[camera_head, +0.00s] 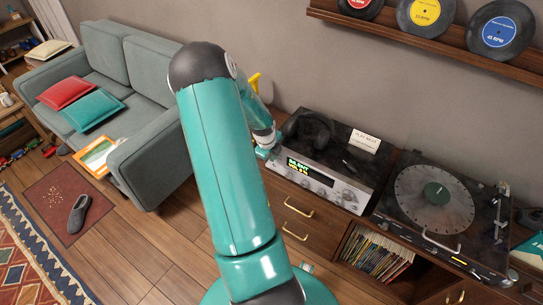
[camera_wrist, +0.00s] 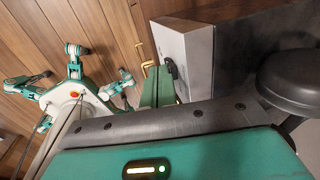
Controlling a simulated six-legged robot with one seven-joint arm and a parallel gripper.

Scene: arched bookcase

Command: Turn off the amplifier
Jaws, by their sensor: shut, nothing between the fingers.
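The amplifier (camera_head: 345,192) is a silver-fronted box with a dark top on the wooden cabinet. Its display is lit with green and yellow characters, and several knobs line its front. My gripper (camera_head: 266,153) is at the amplifier's left front end, shut and empty; my arm hides part of that area. In the wrist view the amplifier's silver panel (camera_wrist: 199,62) stands beside my gripper's green fingers (camera_wrist: 163,84). A small dark part sits at the panel's edge near the fingertips; I cannot tell whether they touch.
Black headphones (camera_head: 308,130) and a white note (camera_head: 366,143) lie on the amplifier. A turntable (camera_head: 437,195) stands to its right. Drawers with brass handles and a shelf of records (camera_head: 375,252) are below.

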